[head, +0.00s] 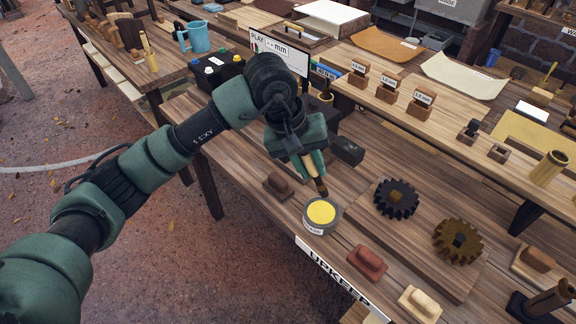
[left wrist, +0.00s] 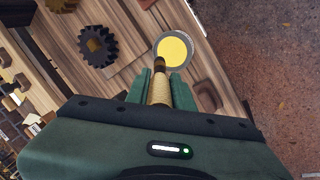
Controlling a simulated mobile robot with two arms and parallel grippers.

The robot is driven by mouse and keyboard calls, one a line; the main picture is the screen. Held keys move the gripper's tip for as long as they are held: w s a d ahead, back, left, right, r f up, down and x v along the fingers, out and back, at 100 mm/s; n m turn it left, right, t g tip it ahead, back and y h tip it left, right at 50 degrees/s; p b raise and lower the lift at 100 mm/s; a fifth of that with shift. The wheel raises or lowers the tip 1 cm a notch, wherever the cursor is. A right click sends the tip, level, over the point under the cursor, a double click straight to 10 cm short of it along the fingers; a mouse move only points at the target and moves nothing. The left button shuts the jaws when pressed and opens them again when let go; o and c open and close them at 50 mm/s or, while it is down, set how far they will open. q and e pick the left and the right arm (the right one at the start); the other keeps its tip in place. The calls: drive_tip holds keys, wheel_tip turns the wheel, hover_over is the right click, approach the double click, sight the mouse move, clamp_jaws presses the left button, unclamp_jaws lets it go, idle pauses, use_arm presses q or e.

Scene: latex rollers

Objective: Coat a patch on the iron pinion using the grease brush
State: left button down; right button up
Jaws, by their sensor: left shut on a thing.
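My left gripper (head: 311,168) is shut on the grease brush (head: 320,187), which points down with its dark bristle end lowest. In the left wrist view the brush (left wrist: 160,88) stands out between the fingers. Its tip shows at the rim of a round grey tin of yellow grease (head: 321,212); I cannot tell whether it touches. The tin also shows in the left wrist view (left wrist: 174,48). A black toothed gear (head: 396,199), seemingly the iron pinion, lies on a wooden board right of the tin. A brownish gear (head: 458,242) lies beside it. My right gripper is not in view.
A brown block (head: 278,186) lies left of the tin. A red block (head: 367,262) and a cream block (head: 420,304) lie near the front edge. A black box (head: 346,151) stands behind the tin. A raised shelf (head: 400,120) with labelled blocks runs behind.

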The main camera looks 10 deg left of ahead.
sight(313, 177)
use_arm(q)
drive_tip(key=shift+d+f, duration=0.1)
drive_tip(key=shift+f, duration=0.3)
drive_tip(key=x, duration=0.2)
drive_tip(key=shift+a+f+b, duration=0.2)
drive_tip(key=shift+f+b, duration=0.1)
drive_tip(key=shift+f, duration=0.45)
drive_tip(key=shift+a+f, duration=0.1)
drive_tip(key=shift+f, duration=0.7)
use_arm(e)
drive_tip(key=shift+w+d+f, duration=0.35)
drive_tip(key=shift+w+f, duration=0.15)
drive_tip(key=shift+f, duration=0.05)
use_arm(q)
drive_tip(key=shift+f+b, duration=0.15)
drive_tip(key=shift+b, duration=0.15)
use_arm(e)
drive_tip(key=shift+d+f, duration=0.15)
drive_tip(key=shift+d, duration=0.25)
use_arm(q)
drive_tip(key=shift+f+b, duration=0.5)
drive_tip(key=shift+b, duration=0.1)
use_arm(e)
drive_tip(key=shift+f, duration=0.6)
use_arm(q)
drive_tip(key=shift+f, duration=0.1)
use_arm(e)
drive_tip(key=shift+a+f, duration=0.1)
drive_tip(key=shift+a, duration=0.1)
